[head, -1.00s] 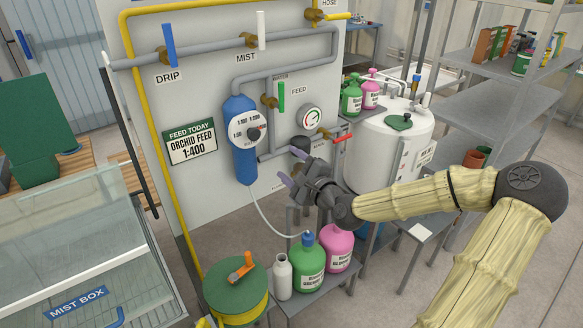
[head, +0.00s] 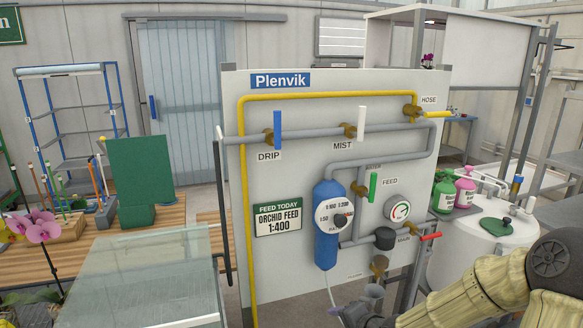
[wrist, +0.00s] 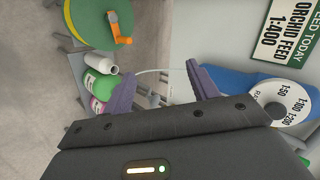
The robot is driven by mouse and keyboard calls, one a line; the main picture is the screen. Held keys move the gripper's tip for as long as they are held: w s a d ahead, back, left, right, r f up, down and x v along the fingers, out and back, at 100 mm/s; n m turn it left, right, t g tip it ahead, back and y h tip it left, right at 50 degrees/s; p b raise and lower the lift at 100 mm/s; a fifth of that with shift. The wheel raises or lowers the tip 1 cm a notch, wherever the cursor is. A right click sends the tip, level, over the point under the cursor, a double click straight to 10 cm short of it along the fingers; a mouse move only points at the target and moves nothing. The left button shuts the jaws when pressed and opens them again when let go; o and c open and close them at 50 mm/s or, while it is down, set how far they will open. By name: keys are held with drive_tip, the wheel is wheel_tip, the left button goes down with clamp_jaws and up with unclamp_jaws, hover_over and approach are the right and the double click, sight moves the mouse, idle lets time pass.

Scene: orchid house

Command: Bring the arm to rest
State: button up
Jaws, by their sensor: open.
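My arm enters the head view from the lower right and reaches left, low in front of the valve panel (head: 290,90). My gripper shows in the wrist view (wrist: 160,85), its two purple fingers spread apart with nothing between them. In the head view it is mostly cut off at the bottom edge. The blue doser (head: 326,230) with its ratio dial is on the panel; in the wrist view it lies right of the fingers.
A white tank (head: 465,255) stands right of the panel, with a green bottle (head: 443,195) and a pink bottle (head: 464,190) behind it. The glass mist box (head: 150,275) is at lower left.

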drive_tip(key=s+d+r+n+g+h, duration=0.1)
drive_tip(key=s+r+n+g+h, duration=0.1)
drive_tip(key=s+n, duration=0.3)
drive_tip(key=s+d+r+n+g+h, duration=0.1)
drive_tip(key=s+n+g, duration=0.3)
drive_tip(key=s, duration=0.8)
drive_tip(key=shift+d+r+n+h, duration=0.3)
drive_tip(key=shift+r+n+h, duration=0.15)
drive_tip(key=shift+n+h, duration=0.4)
